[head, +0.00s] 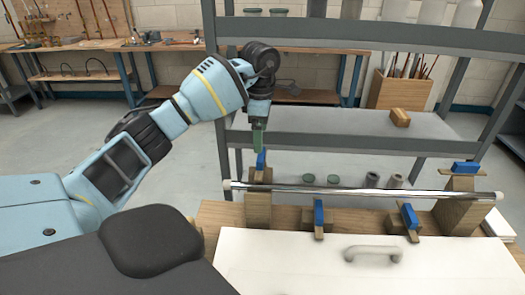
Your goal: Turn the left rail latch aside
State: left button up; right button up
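A shiny metal pipe (350,189) lies across wooden blocks on the bench. A blue latch (261,160) stands upright at the left wooden block (258,205). Another blue latch (465,167) lies lengthwise on top of the right block (460,210). Two more blue latches, one left (319,214) and one right (409,215), sit on small wooden pieces in front of the pipe. My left gripper (259,142) points down just above the leftmost blue latch; its narrow greenish fingers look close together, and contact with the latch is unclear. My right gripper is not visible.
A white panel (300,265) with a grey handle (373,254) covers the bench front. Behind the pipe stands a grey shelf rack (340,122) with green and grey cups and a small wooden block (400,117). A rack post rises close to my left gripper.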

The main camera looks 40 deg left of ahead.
aim_at(261, 159)
pick_arm(q)
notch_tip(261, 159, down, 7)
jog(key=shift+w+r, duration=0.1)
dwell(0.3)
jog(key=c, duration=1.4)
jog(key=shift+a, duration=0.1)
